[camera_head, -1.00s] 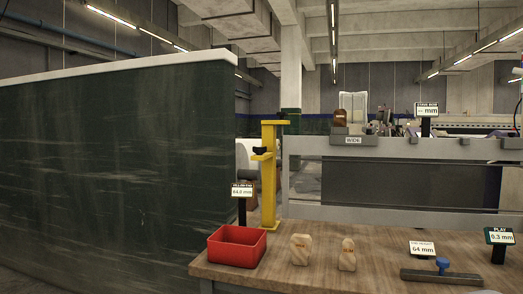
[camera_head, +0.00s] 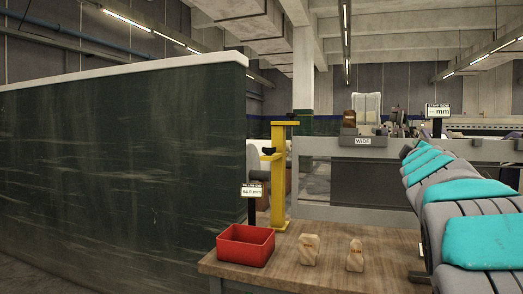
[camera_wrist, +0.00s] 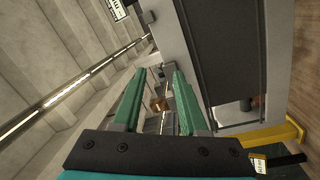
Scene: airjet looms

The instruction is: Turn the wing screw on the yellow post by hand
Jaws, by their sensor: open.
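The yellow post (camera_head: 280,180) stands upright at the back left of the wooden bench, with a short side arm on its left. A small dark knob (camera_head: 268,151), probably the wing screw, sits on that side arm. Another dark piece (camera_head: 292,115) is at the post's top. My gripper (camera_wrist: 160,72) shows in the wrist view with two green fingers apart and nothing between them. Part of the yellow post (camera_wrist: 270,136) lies at the lower right there, outside the fingers. In the head view my arm comes in from the right; the gripper cannot be made out.
A red bin (camera_head: 245,246) and a display reading 64.0 mm (camera_head: 252,190) are close to the post. Two wooden blocks (camera_head: 309,250) (camera_head: 355,256) stand on the bench (camera_head: 330,279). A dark green panel (camera_head: 120,185) fills the left. A grey rail (camera_head: 320,146) runs behind.

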